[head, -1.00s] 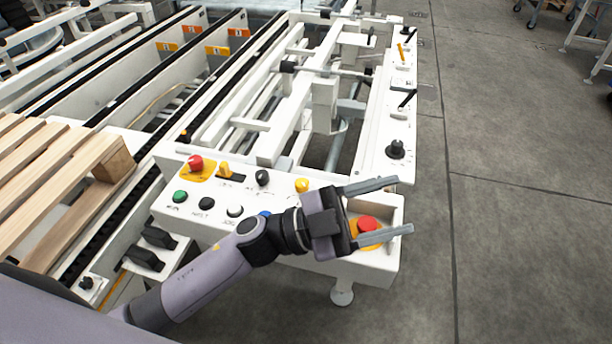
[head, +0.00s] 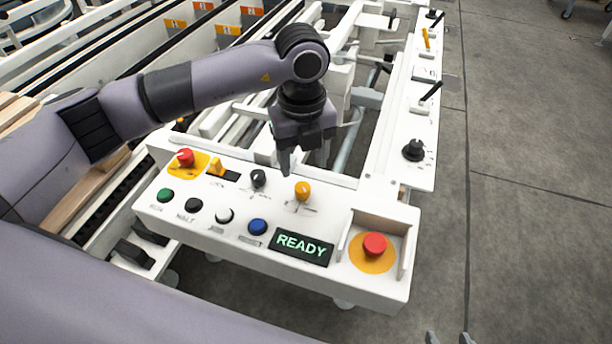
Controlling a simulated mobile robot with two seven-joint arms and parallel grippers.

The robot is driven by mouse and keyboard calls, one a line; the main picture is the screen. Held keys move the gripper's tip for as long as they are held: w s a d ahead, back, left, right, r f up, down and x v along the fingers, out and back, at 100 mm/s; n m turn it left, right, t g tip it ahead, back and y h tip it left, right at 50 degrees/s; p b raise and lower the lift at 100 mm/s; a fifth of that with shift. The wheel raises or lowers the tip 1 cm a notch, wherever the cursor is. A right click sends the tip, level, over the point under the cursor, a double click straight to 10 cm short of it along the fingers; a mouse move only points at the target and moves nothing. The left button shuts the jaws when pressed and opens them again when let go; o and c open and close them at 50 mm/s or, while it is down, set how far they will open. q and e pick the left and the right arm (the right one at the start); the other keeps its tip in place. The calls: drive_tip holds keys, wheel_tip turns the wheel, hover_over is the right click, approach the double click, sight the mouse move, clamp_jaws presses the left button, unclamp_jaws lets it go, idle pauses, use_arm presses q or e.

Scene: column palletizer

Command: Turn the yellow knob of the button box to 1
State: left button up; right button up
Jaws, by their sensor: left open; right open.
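The white button box (head: 180,214) lies across the middle of the head view. Its yellow knob (head: 303,190) stands on the upper row, right of a black knob (head: 258,178). The knob's markings are too small to read. My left gripper (head: 306,160) points down just above and behind the yellow knob.
A lit READY display (head: 303,246), a red button (head: 374,245) in a raised surround, a yellow switch (head: 217,168) and another red button (head: 185,157) are on the box. Green, black, white and blue buttons line its front.

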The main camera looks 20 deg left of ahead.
sight(303, 188)
use_arm(q)
wheel_tip(303, 188, down, 7)
drive_tip(key=shift+r, duration=0.1)
drive_tip(key=c, duration=1)
